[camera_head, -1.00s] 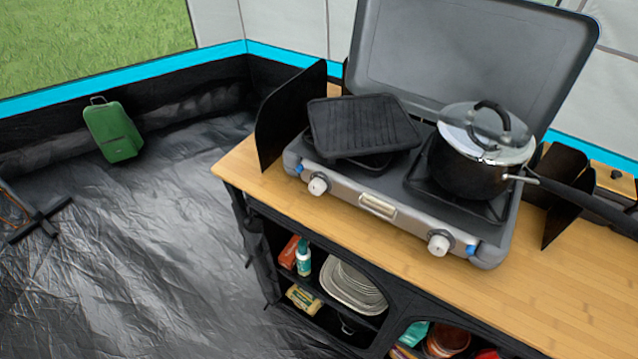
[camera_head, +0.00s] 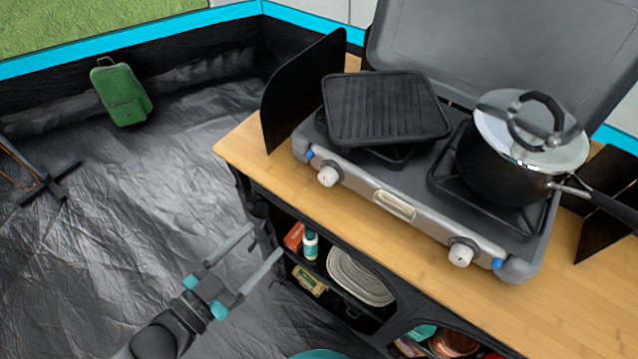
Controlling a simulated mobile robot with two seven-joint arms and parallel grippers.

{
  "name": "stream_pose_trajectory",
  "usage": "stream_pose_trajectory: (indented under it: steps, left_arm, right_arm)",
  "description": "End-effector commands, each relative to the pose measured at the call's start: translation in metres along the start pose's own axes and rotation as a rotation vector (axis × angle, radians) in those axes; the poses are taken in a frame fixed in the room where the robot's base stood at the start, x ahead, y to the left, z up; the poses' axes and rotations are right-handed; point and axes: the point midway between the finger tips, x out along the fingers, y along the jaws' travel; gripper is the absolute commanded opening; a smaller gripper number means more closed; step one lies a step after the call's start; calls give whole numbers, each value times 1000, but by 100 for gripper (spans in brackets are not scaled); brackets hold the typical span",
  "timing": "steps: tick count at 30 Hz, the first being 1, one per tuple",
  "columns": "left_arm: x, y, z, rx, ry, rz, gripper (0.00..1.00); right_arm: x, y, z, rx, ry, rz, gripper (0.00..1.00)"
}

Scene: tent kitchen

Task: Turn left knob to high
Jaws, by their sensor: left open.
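The grey camping stove (camera_head: 395,205) stands on the wooden counter with its lid raised. Its left knob (camera_head: 329,175) is white and sits on the front panel near the left end. The right knob (camera_head: 461,253) is white and sits near the right end. My left gripper (camera_head: 259,257) is open and empty, with two long grey fingers. It is in front of the counter's left end, lower in the picture than the left knob and apart from it. The knob's pointer is too small to read. My right gripper is not in view.
A black griddle (camera_head: 385,107) lies on the left burner and a lidded black pot (camera_head: 510,165) stands on the right burner. A black windscreen (camera_head: 300,92) rises at the left. Shelves with plates (camera_head: 358,278) are under the counter (camera_head: 248,152). The floor at left is mostly clear.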

Motion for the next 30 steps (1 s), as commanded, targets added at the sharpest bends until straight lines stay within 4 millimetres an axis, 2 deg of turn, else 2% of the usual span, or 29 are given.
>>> stream_pose_trajectory:
  steps: [1, 4, 11, 30]
  left_arm:
    - [0, 4, -12, -1, 32, 14, 72]
    - [0, 7, -27, -4, 71, 27, 72]
    - [18, 8, -32, -4, 84, 27, 72]
    - [124, 11, -40, -3, 82, 28, 72]
  right_arm:
    - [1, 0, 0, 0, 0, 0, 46]
    - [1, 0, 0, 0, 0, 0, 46]
    - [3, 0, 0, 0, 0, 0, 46]
    - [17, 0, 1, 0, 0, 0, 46]
